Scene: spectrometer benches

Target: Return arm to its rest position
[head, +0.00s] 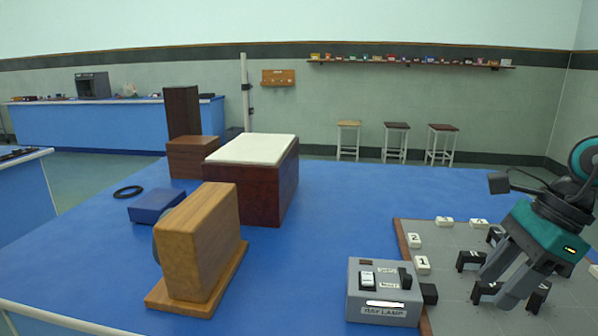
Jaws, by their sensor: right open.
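My right gripper (499,288) comes in from the right edge over a grey board (455,305). Its teal body is tilted, and its two grey fingers point down and to the left, spread apart. I see nothing held between them. Several black holders (470,259) stand on the board around and behind the fingers; whether the fingers touch any of them I cannot tell. My left gripper is out of view.
A grey ray lamp box (382,293) stands left of the board. Number tags (422,265) line the board's edge. On the blue bench (330,215) are a wooden block on a base (196,243), a dark box with pale top (260,195) and a blue box (157,205).

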